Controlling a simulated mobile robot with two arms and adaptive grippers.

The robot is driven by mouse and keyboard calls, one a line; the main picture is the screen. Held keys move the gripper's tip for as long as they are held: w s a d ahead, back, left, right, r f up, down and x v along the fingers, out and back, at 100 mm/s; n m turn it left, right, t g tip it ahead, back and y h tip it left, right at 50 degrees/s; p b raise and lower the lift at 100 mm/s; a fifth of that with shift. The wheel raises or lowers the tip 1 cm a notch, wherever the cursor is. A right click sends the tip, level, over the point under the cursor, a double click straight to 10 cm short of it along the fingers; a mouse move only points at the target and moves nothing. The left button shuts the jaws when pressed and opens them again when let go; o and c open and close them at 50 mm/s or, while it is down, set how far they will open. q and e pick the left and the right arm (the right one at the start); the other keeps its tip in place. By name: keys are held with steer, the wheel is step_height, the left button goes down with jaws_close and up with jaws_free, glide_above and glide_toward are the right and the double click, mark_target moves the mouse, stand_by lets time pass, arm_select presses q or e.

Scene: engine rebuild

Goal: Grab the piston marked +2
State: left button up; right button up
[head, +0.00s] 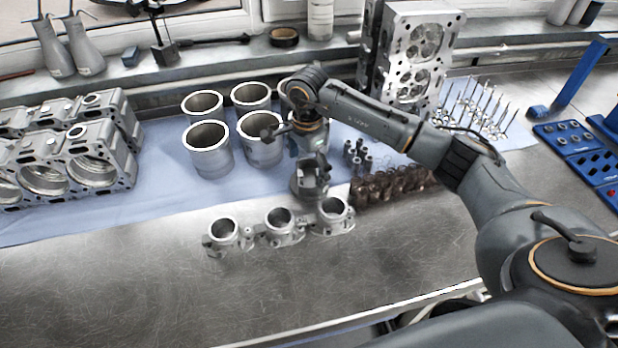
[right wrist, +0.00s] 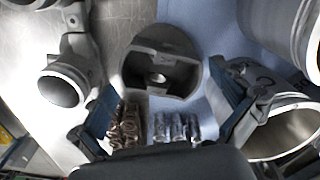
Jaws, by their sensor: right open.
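A dark grey piston (head: 311,182) stands at the front edge of the blue cloth, between the ring-shaped housings and the cylinder liners. In the right wrist view the piston (right wrist: 160,72) shows its hollow inside. I cannot read any +2 mark on it. My right gripper (head: 297,148) reaches in from the right and hangs close by the piston, partly hidden by its own wrist. In the wrist view its fingers (right wrist: 165,103) are spread wide, with nothing between the pads and the piston ahead of them. My left gripper is not in view.
Several liners (head: 207,148) stand close behind and left. Metal housings (head: 279,226) stand in front. Copper springs (head: 392,186) and small cylinders (head: 355,158) lie right. A cylinder head (head: 405,60) stands behind, an engine block (head: 75,150) far left.

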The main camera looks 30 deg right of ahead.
mark_target(309, 181)
steer(key=shift+d+f+p, duration=0.15)
steer(key=shift+f+p, duration=0.25)
steer(key=shift+f, duration=1.15)
steer(key=shift+c, duration=0.4)
steer(key=c, duration=1.1)
steer(key=shift+c, duration=0.5)
steer(key=shift+r, duration=0.1)
